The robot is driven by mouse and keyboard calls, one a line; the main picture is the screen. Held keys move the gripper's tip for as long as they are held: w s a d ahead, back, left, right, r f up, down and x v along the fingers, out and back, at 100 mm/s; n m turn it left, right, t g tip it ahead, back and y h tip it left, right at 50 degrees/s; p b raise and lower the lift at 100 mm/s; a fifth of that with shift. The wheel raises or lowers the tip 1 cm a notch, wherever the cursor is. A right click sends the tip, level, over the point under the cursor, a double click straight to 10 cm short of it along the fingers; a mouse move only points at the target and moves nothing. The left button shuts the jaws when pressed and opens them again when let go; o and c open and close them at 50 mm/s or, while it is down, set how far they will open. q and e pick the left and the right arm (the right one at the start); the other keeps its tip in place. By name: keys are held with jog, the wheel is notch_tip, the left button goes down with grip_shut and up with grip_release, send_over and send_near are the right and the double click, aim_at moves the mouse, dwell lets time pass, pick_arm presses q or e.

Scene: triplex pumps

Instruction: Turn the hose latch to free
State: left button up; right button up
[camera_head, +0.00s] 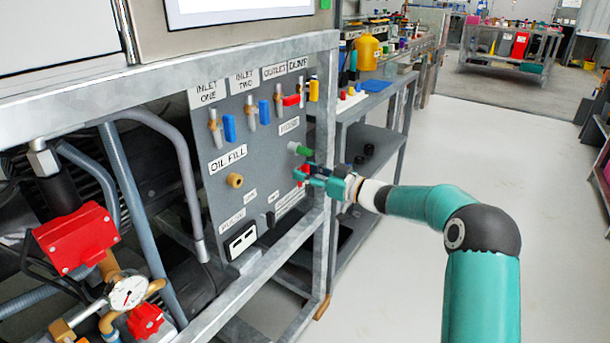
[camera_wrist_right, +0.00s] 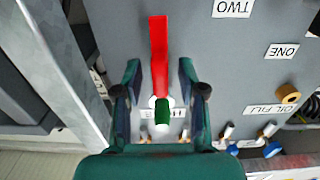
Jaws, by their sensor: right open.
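The hose latch shows as a red bar (camera_wrist_right: 159,55) with a green knob (camera_wrist_right: 162,110) at one end, on the grey panel in the right wrist view, which is upside down. In the head view the green knob (camera_head: 298,148) stands out from the panel, and part of the red bar (camera_head: 302,171) shows below it beside my gripper. My right gripper (camera_head: 312,172) is open in front of the panel. In the right wrist view its fingers (camera_wrist_right: 161,92) stand either side of the latch, with gaps visible. Contact cannot be told. My left gripper is not in view.
The panel (camera_head: 215,185) carries a row of valves with blue, red and yellow handles above the latch, and an oil fill port (camera_head: 235,180) to its left. A metal frame post (camera_head: 325,120) stands close at the right. The floor (camera_head: 480,130) is clear to the right.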

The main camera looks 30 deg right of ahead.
jog(key=shift+w+a, duration=0.15)
jog(key=shift+w, duration=0.15)
grip_shut()
